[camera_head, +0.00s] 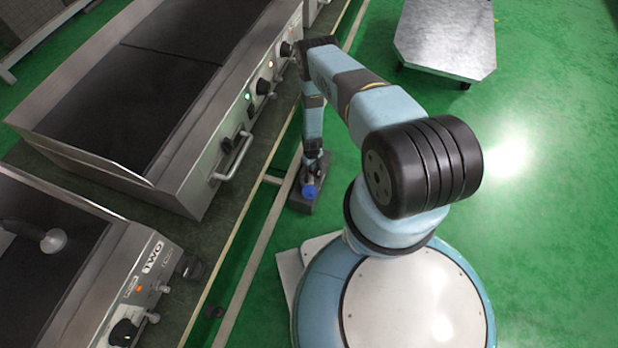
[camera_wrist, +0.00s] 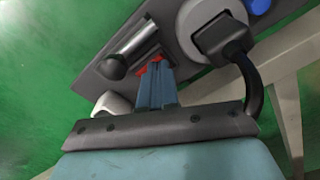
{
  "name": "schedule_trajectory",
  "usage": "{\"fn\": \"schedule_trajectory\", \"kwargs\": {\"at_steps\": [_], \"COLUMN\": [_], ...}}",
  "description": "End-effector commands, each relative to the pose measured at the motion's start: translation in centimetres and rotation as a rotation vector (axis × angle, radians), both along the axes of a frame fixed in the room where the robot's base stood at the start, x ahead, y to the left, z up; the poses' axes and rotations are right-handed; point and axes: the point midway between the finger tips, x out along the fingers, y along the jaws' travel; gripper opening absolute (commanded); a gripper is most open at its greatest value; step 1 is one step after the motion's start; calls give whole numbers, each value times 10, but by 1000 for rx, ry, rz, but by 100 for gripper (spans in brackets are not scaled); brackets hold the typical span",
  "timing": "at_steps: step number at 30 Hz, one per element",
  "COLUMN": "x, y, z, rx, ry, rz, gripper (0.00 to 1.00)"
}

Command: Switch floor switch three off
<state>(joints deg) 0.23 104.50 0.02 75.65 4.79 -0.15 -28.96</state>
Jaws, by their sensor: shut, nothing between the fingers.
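A grey floor switch box (camera_head: 302,203) stands on the green floor below my gripper (camera_head: 312,172), with a blue part (camera_head: 308,191) on it. In the wrist view the grey box (camera_wrist: 90,82) fills the upper middle. It carries a metal lever (camera_wrist: 138,38) with a dark rounded end (camera_wrist: 114,67), and a white round socket (camera_wrist: 186,30) with a black plug (camera_wrist: 221,37). No number shows on the box.
A black cable (camera_wrist: 255,90) runs from the plug past the gripper's right side. A pale rail (camera_head: 262,235) runs beside the box. The steel cooking unit (camera_head: 200,175) and unit TWO (camera_head: 140,275) stand at left. A grey platform (camera_head: 445,35) is at upper right; the right floor is clear.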

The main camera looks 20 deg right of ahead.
Motion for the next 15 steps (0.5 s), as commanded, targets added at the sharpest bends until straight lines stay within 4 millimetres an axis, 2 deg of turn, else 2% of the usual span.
{"fn": "schedule_trajectory", "kwargs": {"at_steps": [8,15], "x": [0,1], "y": [0,0], "z": [-2,10], "rx": [0,0], "ry": [0,-1], "rz": [0,0], "gripper": [0,0]}}
